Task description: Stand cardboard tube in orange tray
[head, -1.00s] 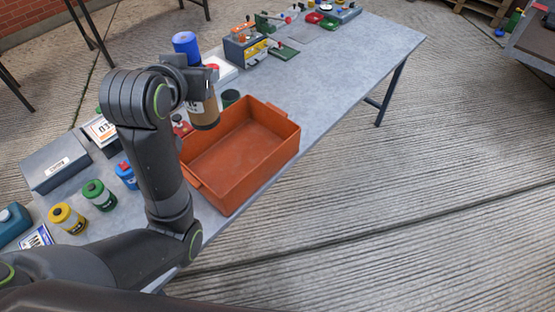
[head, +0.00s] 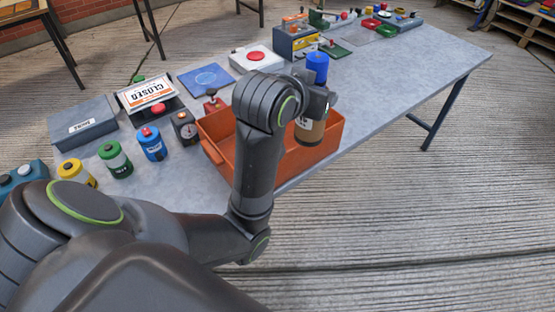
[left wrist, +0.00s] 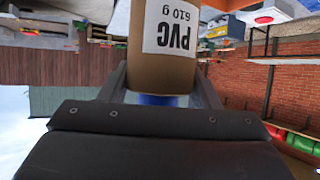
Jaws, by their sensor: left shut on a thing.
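The cardboard tube (head: 311,130) is brown, with a blue cap (head: 317,66) on top and a white label. My left gripper (head: 316,100) is shut on it and holds it nearly upright, slightly tilted. Its lower end shows against the right part of the orange tray (head: 331,139); I cannot tell whether it touches the tray's floor. In the left wrist view the tube (left wrist: 170,85) sits between the fingers (left wrist: 163,88), its label reading "PVC 610 g". My arm hides the middle of the tray. My right gripper is not in view.
On the grey table (head: 425,68), a gauge (head: 185,127), blue canister (head: 151,144) and green canister (head: 115,158) stand left of the tray. A red-button box (head: 255,58) and a toolbox (head: 297,40) stand behind. The table's right part is mostly clear.

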